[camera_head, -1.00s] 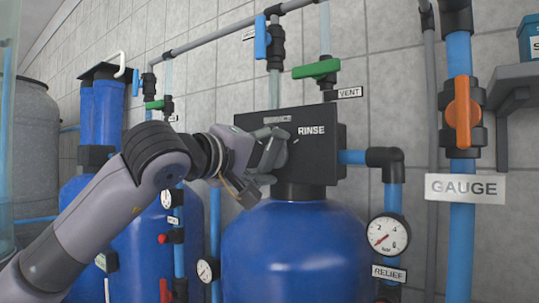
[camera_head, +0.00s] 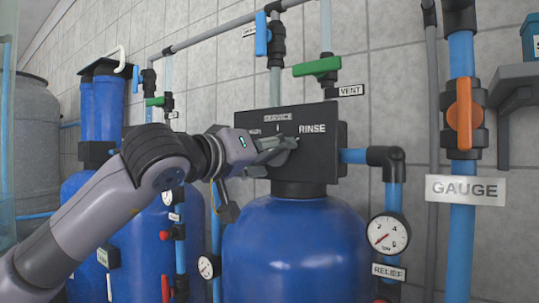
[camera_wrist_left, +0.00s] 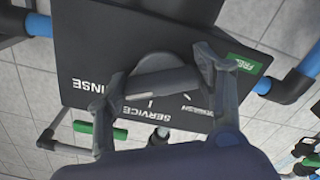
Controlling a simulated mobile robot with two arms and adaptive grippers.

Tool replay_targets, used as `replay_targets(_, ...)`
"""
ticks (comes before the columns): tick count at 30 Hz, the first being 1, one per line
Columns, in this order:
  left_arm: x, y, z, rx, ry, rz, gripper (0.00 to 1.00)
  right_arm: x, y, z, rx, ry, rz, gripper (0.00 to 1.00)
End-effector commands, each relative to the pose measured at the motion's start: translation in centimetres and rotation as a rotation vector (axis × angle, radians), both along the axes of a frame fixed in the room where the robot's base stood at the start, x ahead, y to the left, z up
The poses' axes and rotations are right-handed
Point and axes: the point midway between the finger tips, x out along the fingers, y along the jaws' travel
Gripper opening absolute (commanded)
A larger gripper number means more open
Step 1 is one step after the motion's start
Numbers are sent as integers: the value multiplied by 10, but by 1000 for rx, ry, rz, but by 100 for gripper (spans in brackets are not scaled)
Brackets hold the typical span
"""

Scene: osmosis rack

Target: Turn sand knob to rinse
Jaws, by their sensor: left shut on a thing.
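The sand knob (camera_head: 284,146) is a grey knob on the front of a black control box (camera_head: 322,160) atop a blue tank. The box carries white labels SERVICE at the top and RINSE (camera_head: 312,128) at the upper right; a third label at the left is partly covered. My left gripper (camera_head: 277,152) reaches in from the left and is shut on the knob. In the left wrist view the picture is upside down; the fingers (camera_wrist_left: 158,98) straddle the knob's grey bar (camera_wrist_left: 158,85). I cannot tell exactly which label the knob points to. My right gripper is out of view.
The blue sand tank (camera_head: 296,250) stands below the box. A green vent handle (camera_head: 316,67) and a blue handle (camera_head: 262,35) are above. An orange valve (camera_head: 464,113) and GAUGE sign are at the right. A pressure gauge (camera_head: 388,233) sits lower right.

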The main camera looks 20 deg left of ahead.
Motion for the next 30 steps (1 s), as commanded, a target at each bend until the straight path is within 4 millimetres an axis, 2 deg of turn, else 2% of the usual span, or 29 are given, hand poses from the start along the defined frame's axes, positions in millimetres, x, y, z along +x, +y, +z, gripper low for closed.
replay_targets(1, 1, -2, -6, 10, 10, -2, 34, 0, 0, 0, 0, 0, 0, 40)
replay_targets(11, 1, -2, -6, 12, 11, -1, 34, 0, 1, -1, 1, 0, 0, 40)
replay_targets(12, 1, -2, -6, 12, 11, -1, 63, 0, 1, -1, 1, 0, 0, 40)
replay_targets(21, 1, -1, -3, 8, 4, 0, 82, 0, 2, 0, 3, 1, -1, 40)
replay_targets(30, -1, 0, -1, 6, 2, 0, 82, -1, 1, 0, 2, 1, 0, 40)
